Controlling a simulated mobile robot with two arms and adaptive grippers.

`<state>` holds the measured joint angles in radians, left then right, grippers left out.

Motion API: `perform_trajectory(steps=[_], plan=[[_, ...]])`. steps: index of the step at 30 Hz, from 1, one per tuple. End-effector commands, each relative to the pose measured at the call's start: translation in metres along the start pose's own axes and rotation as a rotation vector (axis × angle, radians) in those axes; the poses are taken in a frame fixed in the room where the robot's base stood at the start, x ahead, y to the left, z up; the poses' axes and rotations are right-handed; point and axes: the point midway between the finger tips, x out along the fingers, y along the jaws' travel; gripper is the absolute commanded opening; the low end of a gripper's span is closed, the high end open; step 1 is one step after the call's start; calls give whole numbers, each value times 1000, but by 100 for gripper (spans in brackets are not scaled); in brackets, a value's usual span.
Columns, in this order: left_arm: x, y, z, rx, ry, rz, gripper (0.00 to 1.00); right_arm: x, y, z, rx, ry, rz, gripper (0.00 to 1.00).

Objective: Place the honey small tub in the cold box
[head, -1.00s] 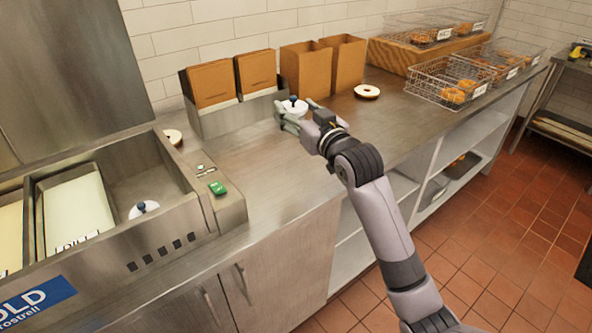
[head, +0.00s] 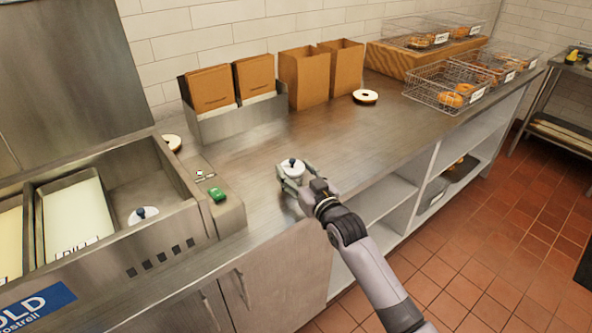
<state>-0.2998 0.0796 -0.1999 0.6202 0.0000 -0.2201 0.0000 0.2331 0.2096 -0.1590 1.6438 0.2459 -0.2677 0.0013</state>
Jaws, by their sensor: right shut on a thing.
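A small white tub with a dark knob on its lid (head: 292,166) is held in my right gripper (head: 288,179), above or at the counter near its front edge; I cannot tell the exact height. I cannot read a honey label on it. The cold box (head: 190,236) is the steel unit at the left with a blue "COLD" sign. It holds a pan marked "DILL" (head: 78,215), part of another pan, and a similar white tub with a dark knob (head: 143,214) in its right compartment. My left gripper is not in view.
A control panel with a green part (head: 217,194) sits at the cold box's right edge. The middle counter is clear.

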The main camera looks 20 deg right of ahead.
Motion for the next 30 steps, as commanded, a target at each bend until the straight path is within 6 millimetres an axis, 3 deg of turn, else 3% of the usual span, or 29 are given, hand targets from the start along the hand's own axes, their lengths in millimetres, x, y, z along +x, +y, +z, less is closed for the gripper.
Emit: perform_trajectory(steps=[8, 9, 18, 30], plan=[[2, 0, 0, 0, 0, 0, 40, 0, 0, 3, 0, 0, 0, 25], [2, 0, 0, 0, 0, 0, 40, 0, 0, 4, 0, -1, 0, 56], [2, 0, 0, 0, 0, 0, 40, 0, 0, 3, 0, -1, 0, 75], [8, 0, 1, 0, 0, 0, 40, 0, 0, 5, 0, 1, 0, 75]])
